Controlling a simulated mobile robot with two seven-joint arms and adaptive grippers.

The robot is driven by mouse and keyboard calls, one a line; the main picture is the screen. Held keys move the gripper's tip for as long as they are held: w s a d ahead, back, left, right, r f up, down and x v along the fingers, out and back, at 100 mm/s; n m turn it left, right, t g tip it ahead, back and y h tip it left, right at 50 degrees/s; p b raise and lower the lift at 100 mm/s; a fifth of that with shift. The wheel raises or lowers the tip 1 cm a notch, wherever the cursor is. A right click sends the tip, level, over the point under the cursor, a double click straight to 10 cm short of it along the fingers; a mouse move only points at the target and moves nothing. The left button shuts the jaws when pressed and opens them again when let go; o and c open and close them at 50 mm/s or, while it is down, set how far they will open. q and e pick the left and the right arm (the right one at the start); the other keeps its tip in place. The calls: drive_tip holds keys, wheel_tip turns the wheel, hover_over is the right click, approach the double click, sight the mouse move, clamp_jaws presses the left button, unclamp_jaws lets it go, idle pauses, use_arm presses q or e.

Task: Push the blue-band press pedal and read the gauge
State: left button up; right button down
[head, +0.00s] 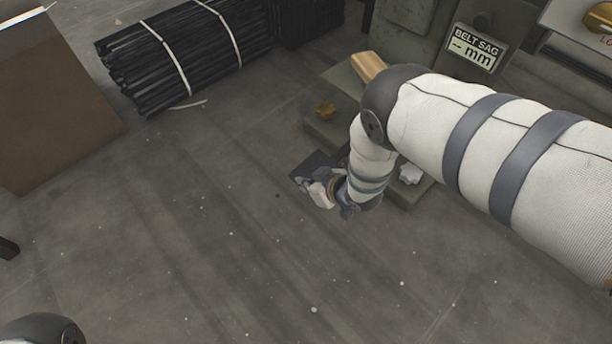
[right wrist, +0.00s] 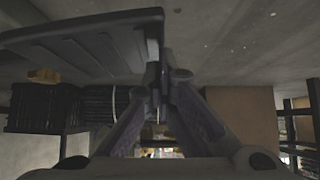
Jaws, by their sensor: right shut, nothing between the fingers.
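A dark pedal plate (head: 312,164) sits low at the foot of a grey-green press (head: 408,22). In the right wrist view the ridged pedal (right wrist: 80,48) fills the upper left. My right gripper (head: 322,192) is low at the pedal's near edge, fingers shut and empty. In the right wrist view the fingertips (right wrist: 158,78) overlap the pedal's right edge; I cannot tell whether they touch. A display (head: 474,49) on the press reads "BELT SAG -- mm". My arm hides part of the press, and no blue band shows. My left gripper is out of view.
Bundled black rods (head: 185,50) lie on the floor at the back left. A brown panel (head: 55,95) stands at the left. A yellowish lump (head: 325,110) and a white crumpled piece (head: 410,174) lie on the press base. The floor in front is open.

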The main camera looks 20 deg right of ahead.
drive_tip(key=f+b, duration=0.1)
drive_tip(key=f, duration=0.2)
drive_tip(key=shift+s+f, duration=0.1)
drive_tip(key=shift+s, duration=0.1)
drive_tip(key=shift+f+b, duration=0.15)
drive_tip(key=shift+b, duration=0.15)
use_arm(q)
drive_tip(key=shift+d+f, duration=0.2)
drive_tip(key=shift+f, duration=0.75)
use_arm(e)
drive_tip(key=shift+f, duration=0.1)
drive_tip(key=shift+r+p, duration=0.4)
drive_tip(key=shift+p, duration=0.1)
use_arm(q)
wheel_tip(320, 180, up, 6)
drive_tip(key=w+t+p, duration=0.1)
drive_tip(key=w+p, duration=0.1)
drive_tip(key=p, duration=0.6)
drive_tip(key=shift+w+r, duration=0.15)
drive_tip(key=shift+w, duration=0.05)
use_arm(e)
drive_tip(key=s+r, duration=0.7)
drive_tip(key=r, duration=0.3)
drive_tip(key=shift+r, duration=0.2)
